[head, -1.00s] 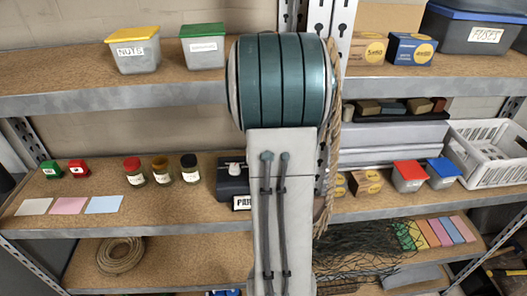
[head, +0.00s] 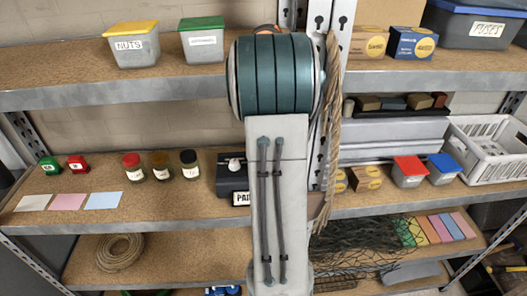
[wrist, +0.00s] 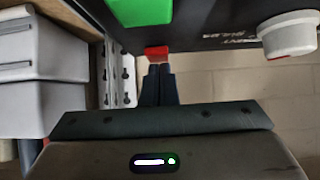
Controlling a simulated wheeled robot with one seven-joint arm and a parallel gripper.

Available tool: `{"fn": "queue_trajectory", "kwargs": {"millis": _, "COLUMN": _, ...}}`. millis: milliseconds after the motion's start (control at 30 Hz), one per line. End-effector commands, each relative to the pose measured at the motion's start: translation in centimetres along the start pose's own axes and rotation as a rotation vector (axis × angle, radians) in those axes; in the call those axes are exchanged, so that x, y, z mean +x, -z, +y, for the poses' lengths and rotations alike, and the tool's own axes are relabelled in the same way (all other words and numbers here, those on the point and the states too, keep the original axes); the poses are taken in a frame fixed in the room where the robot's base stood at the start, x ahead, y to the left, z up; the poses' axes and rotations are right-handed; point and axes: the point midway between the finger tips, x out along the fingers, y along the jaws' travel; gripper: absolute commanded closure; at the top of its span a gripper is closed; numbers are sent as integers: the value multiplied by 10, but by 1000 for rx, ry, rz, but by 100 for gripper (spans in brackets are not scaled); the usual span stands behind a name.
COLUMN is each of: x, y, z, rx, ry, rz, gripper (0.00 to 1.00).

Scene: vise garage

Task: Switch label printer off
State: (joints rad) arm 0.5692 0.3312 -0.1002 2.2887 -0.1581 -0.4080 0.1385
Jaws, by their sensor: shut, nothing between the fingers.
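The label printer (head: 231,181) is a dark box on the middle shelf, partly hidden behind my arm in the head view. A white knob and a label strip starting "PA" show on it. In the wrist view its dark face (wrist: 195,35) fills the top, with upside-down lettering, a large green button (wrist: 140,10), a small red switch (wrist: 156,52) and a white knob. My gripper (wrist: 158,70) is shut and empty, its fingertips right at the red switch. I cannot tell whether they touch it. My arm hides the gripper in the head view.
Jars (head: 161,167) and a red box (head: 77,163) stand left of the printer. Right of my arm are a hanging rope (head: 331,130), small cartons (head: 366,178) and lidded tubs (head: 409,172). The upper shelf (head: 60,88) runs above the printer.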

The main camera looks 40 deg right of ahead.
Motion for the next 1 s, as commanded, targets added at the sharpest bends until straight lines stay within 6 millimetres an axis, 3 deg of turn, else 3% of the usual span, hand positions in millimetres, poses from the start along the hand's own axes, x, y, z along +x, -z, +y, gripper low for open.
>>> {"fn": "queue_trajectory", "kwargs": {"millis": 200, "x": 9, "y": -4, "z": 0, "rx": 1, "ry": 0, "rz": 1, "gripper": 100}}
{"fn": "queue_trajectory", "kwargs": {"millis": 1000, "x": 6, "y": -5, "z": 0, "rx": 1, "ry": -1, "rz": -6, "gripper": 100}}
